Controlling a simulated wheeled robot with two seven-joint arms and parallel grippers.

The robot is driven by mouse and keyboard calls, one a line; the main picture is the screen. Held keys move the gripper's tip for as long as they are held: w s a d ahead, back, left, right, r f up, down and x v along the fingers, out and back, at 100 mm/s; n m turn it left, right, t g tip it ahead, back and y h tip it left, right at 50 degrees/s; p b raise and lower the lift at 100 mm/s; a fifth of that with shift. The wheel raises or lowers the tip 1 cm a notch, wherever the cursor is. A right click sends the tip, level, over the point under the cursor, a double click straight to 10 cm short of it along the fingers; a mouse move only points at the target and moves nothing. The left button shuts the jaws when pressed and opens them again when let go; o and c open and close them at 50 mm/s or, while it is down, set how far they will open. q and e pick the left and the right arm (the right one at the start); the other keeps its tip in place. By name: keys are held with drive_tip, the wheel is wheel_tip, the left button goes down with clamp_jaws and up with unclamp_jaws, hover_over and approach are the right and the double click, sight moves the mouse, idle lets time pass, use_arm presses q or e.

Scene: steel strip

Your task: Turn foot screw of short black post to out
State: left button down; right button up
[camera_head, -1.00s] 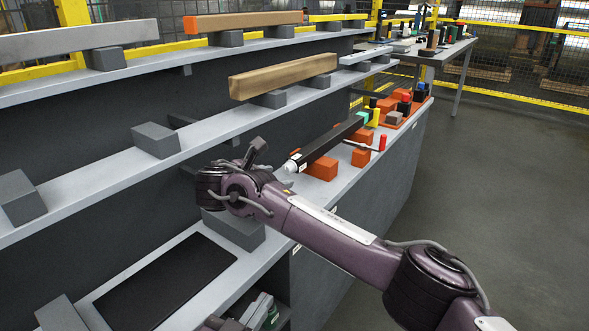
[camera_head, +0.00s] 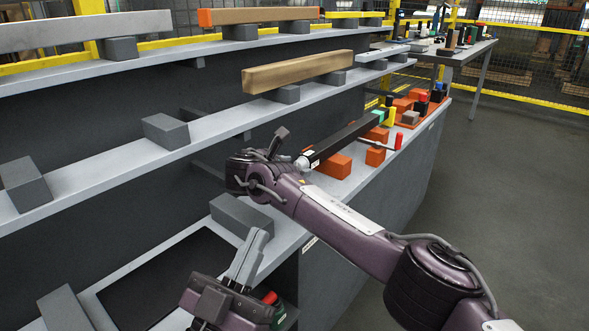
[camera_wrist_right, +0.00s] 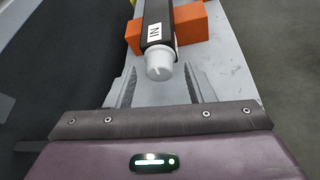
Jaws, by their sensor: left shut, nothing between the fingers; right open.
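The short black post (camera_head: 345,138) lies level on orange blocks on the lower bench. Its pale foot screw (camera_head: 302,163) sticks out of the near end. In the right wrist view the screw (camera_wrist_right: 159,66) shows a line on its face, and the post (camera_wrist_right: 154,12) bears a label reading "IN". My right gripper (camera_wrist_right: 163,88) is open, its fingers either side of the line to the screw, with nothing held. The screw appears just beyond the fingertips; contact cannot be told. My left gripper (camera_head: 258,240) is shut and empty, low in front of the bench.
A grey block (camera_head: 240,214) and a black panel (camera_head: 165,285) lie on the near bench. Shelves above hold a wooden beam (camera_head: 298,72) and grey blocks. Open floor (camera_head: 500,200) lies right.

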drive_tip(key=shift+w, duration=0.15)
drive_tip(key=c, duration=1)
